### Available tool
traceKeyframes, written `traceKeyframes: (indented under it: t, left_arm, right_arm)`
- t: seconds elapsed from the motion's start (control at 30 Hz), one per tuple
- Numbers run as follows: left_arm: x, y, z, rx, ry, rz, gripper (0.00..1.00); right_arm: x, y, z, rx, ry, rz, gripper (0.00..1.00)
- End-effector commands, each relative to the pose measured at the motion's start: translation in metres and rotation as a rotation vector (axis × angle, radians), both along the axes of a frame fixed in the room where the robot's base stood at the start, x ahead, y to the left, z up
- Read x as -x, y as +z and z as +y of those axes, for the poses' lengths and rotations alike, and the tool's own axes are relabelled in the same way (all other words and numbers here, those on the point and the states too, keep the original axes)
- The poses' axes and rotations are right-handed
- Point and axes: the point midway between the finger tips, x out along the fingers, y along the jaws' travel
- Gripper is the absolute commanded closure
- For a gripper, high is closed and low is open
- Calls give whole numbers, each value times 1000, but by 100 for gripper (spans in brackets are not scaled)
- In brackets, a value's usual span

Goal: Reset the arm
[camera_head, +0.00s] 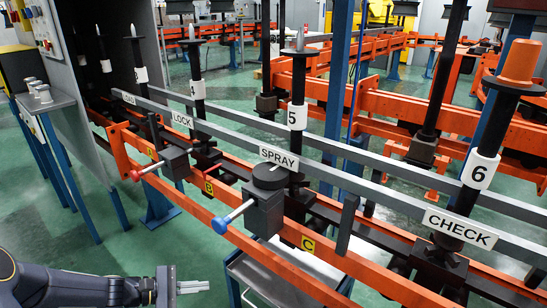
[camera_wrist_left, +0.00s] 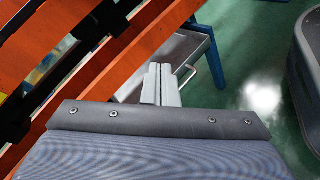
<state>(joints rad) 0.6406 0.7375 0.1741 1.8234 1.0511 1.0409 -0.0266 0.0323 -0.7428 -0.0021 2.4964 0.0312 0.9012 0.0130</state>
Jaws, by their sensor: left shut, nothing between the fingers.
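My left gripper (camera_head: 192,287) comes in from the lower left in the head view. It is shut and empty, its fingers pointing right, over the green floor and short of the orange rail. In the left wrist view its two fingers (camera_wrist_left: 161,84) lie together with nothing between them. My right gripper is in neither view.
An orange rail (camera_head: 233,234) runs diagonally across, bearing dark posts and a spindle with an orange cap (camera_head: 520,62). A gripper-side knob with a blue handle (camera_head: 230,217) juts out. A grey cart (camera_head: 262,278) stands below the rail. Green floor (camera_head: 150,245) lies open left of it.

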Motion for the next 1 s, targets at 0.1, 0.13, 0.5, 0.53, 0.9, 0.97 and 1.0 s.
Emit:
traceKeyframes:
  t: [0.1, 0.13, 0.5, 0.53, 0.9, 0.97, 1.0]
  left_arm:
    - [35, 50, -12, -200, -156, -122, 100]
    - [44, 60, -13, -249, -191, -151, 100]
    - [167, 134, -14, -826, -497, -521, 100]
    - [175, 136, -13, -865, -511, -548, 100]
    - [233, 142, 5, -1186, -575, -781, 100]
    - [239, 141, 7, -1226, -578, -812, 100]
    - [243, 141, 9, -1251, -578, -832, 100]
  right_arm:
    - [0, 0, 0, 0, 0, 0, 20]
    - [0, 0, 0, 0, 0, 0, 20]
    - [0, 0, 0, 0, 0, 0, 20]
    - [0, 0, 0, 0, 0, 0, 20]
    - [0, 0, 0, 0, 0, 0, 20]
    - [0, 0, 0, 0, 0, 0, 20]
    - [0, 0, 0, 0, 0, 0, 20]
